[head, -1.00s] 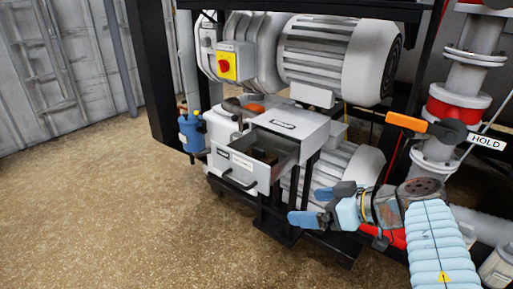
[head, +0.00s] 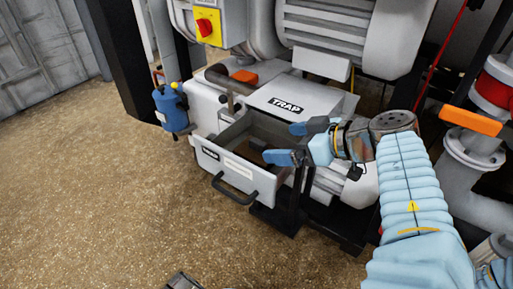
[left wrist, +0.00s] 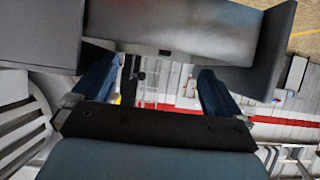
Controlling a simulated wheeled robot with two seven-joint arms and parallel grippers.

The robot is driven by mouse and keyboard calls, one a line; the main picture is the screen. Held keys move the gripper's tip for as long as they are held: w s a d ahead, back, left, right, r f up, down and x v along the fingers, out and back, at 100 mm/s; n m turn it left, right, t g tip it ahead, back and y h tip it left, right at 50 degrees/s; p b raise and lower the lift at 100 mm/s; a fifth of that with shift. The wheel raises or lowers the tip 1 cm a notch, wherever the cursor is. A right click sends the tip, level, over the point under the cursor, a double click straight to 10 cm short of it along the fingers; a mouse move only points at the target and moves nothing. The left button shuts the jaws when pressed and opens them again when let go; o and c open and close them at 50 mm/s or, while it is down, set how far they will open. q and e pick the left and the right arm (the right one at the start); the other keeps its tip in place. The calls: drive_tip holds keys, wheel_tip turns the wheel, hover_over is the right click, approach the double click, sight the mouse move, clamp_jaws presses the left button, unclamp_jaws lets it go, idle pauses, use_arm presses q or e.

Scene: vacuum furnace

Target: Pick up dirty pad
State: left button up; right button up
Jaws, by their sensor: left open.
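The open TRAP drawer (head: 222,172) sticks out of the grey TRAP box (head: 300,103). A brownish, dark shape (head: 256,143) lies inside it; I cannot tell for sure that it is the dirty pad. My left gripper (head: 297,141) is open and empty, with blue fingers apart, at the drawer's right side. One fingertip overlaps the drawer's inside in the head view; contact cannot be told. In the left wrist view the open fingers (left wrist: 155,88) point toward a grey drawer wall (left wrist: 185,25), and no pad shows.
The drawer's black handle (head: 235,190) faces the front. Dark frame posts (head: 290,200) stand right of the drawer. A blue canister (head: 170,110) is at the left, and a motor (head: 345,35) above. Orange-handled pipework (head: 470,120) is at the right. The floor (head: 90,200) at the left is clear.

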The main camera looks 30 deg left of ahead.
sight(250, 144)
use_arm(q)
drive_tip(key=x, duration=0.4)
drive_tip(key=shift+a+f, duration=0.15)
drive_tip(key=shift+a, duration=0.15)
drive_tip(key=x, duration=0.5)
drive_tip(key=shift+s+a, duration=0.25)
drive_tip(key=shift+a, duration=0.1)
drive_tip(key=c, duration=1.1)
